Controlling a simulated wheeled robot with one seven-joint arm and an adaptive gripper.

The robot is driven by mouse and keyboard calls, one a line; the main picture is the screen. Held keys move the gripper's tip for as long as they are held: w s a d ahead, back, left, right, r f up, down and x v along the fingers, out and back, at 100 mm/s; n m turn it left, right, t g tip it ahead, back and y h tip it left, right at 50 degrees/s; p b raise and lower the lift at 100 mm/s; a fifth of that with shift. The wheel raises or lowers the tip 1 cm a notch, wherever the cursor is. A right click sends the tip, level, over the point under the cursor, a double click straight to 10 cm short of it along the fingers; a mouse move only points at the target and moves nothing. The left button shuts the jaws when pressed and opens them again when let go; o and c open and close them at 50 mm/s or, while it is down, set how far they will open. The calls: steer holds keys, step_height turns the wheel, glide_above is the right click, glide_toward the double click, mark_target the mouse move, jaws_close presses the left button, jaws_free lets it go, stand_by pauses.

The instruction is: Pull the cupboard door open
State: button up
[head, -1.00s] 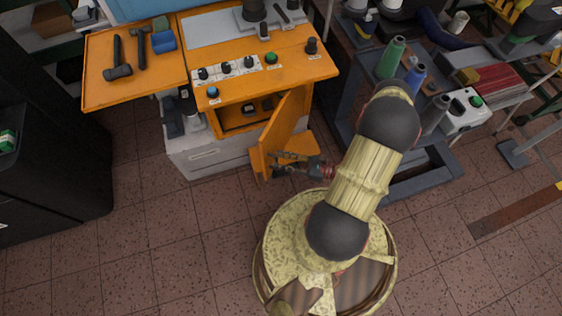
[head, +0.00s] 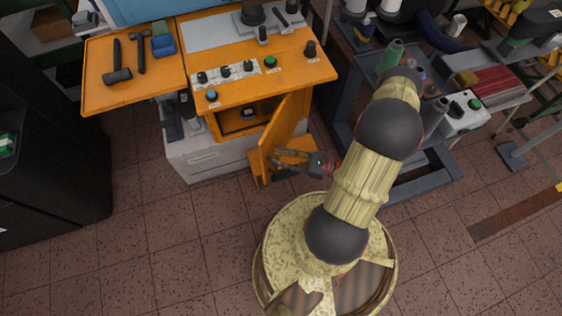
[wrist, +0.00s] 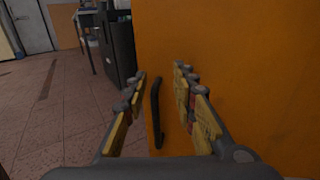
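The orange cupboard door (head: 279,135) stands part open at the front of the orange bench, and a dark opening (head: 237,121) shows to its left. In the wrist view the door's outer face (wrist: 245,65) fills the right side. Its dark vertical bar handle (wrist: 156,112) is near the door's free edge. My gripper (wrist: 159,75) is open, with one finger on each side of the handle in the picture. I cannot tell whether either finger touches it. In the head view my gripper (head: 287,162) is at the door's outer side, partly hard to make out.
The orange bench top (head: 225,88) carries knobs and a button, with hammers on its left wing. A grey cabinet base (head: 205,160) stands below. A blue-grey rack (head: 352,120) is close on the right. A dark cabinet (head: 50,140) stands at left. Tiled floor in front is clear.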

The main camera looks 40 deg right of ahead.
mark_target(267, 149)
steer(key=shift+r, duration=1.95)
steer(key=shift+c, duration=0.6)
